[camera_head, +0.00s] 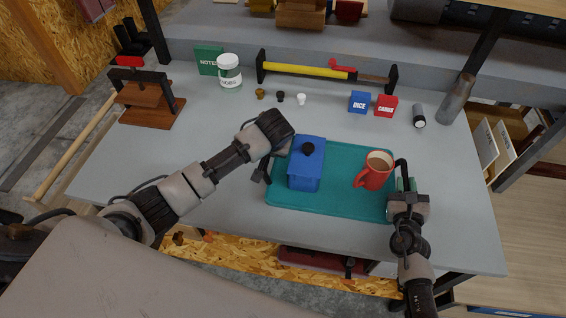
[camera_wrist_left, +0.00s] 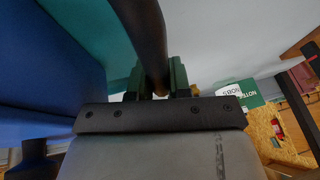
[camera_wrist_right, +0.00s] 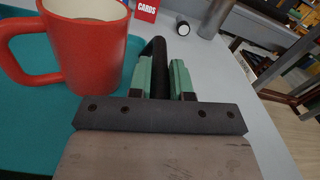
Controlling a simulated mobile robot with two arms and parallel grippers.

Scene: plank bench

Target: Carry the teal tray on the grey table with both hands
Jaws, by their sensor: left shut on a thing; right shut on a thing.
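The teal tray (camera_head: 338,190) is over the near part of the grey table (camera_head: 225,200); I cannot tell whether it touches the top. It carries a blue lidded box (camera_head: 304,172) with a black knob and a red mug (camera_head: 372,178) holding a brown drink. My left gripper (camera_head: 266,168) is at the tray's left side, shut on its black handle (camera_wrist_left: 150,40). My right gripper (camera_head: 405,187) is at the right side, shut on the other black handle (camera_wrist_right: 158,65). The left fingertips are mostly hidden in the head view. The mug stands upright beside the right gripper.
Behind the tray are a blue dice box (camera_head: 359,102), a red cards box (camera_head: 386,105) and a dark flashlight (camera_head: 419,116). The table's left middle is clear.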

